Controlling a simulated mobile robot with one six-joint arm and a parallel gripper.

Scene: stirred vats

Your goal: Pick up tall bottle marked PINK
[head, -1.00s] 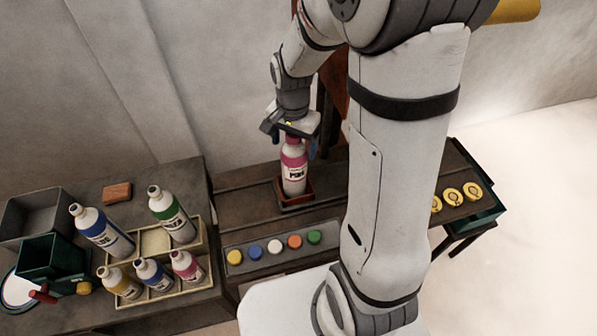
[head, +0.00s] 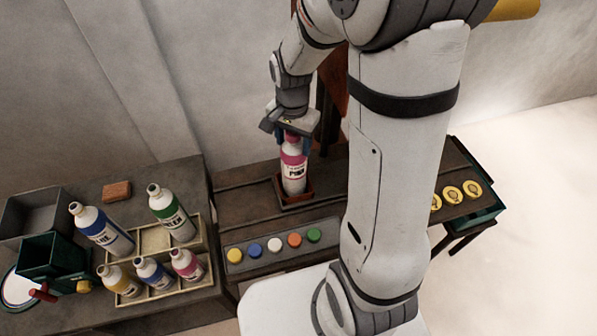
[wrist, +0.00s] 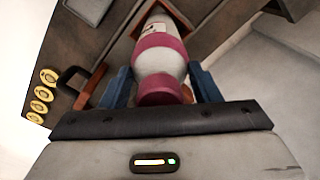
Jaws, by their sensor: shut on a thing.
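The tall white bottle marked PINK (head: 293,172), with a pink band, stands upright in a small brown square holder (head: 296,200) on the dark bench. My gripper (head: 294,143) is above it, pointing down, with its fingers shut around the bottle's upper part. In the wrist view the bottle (wrist: 160,55) lies between the two blue fingers (wrist: 162,88), its pink cap end close to the palm. The bottle's lower end is hidden inside the holder.
A tray of coloured buttons (head: 275,246) lies in front of the holder. A divided crate (head: 200,232) at left holds several bottles, including a tall blue (head: 103,232) and a tall green one (head: 172,215). Yellow discs (head: 453,195) lie at right. A wall stands behind.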

